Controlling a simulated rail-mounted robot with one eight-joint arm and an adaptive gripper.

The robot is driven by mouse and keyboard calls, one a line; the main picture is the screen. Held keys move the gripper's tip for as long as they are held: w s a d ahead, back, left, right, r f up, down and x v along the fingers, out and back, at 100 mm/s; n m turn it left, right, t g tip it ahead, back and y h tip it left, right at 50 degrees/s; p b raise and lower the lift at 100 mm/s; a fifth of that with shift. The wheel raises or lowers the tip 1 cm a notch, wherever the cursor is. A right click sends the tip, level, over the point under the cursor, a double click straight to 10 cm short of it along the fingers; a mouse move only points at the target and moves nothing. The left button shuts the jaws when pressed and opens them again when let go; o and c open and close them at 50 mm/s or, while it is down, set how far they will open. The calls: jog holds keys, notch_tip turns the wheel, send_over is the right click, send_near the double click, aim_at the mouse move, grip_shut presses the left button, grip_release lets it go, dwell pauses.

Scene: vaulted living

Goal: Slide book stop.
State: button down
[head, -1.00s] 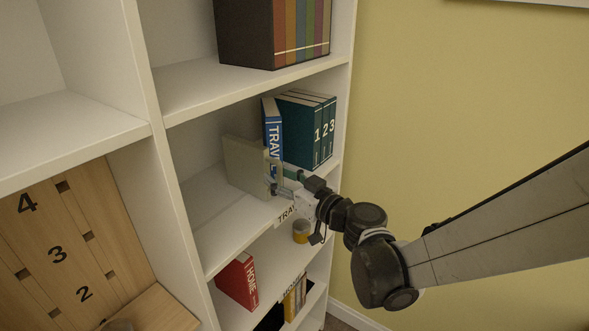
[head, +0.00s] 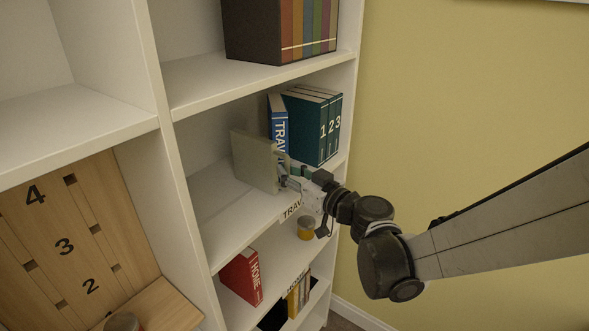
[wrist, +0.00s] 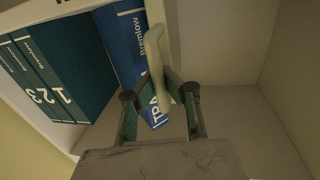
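The book stop is a pale grey-beige upright plate (head: 254,161) on the middle shelf, left of a blue TRAVEL book (head: 278,122). Its curved handle (wrist: 156,62) faces me in the wrist view. My gripper (head: 287,173) is at the handle, in front of the shelf. In the wrist view the fingers of my gripper (wrist: 160,80) bend inward from both sides and appear closed on the handle. The blue book (wrist: 126,45) stands close beside the stop; I cannot tell whether they touch. The gripper hides the lower part of the blue book in the head view.
Teal books numbered 1, 2, 3 (head: 314,128) stand right of the blue book. The middle shelf (head: 222,205) is clear left of the stop. A yellow wall (head: 450,90) is at right.

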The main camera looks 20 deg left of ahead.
jog(key=w+d+b, duration=0.1)
jog(key=w, duration=0.2)
jog(key=w+d, duration=0.1)
jog(key=w, duration=0.3)
jog(key=w+d+b, duration=0.1)
jog(key=w+d, duration=0.1)
jog(key=w, duration=0.2)
jog(key=shift+w+f+b, duration=0.1)
jog(key=shift+w+b, duration=0.15)
jog(key=shift+b, duration=0.05)
jog(key=c, duration=1.9)
grip_release()
jog(key=shift+d, duration=0.1)
jog(key=shift+c, duration=0.2)
jog(key=shift+o, duration=0.9)
jog(key=v, duration=1.2)
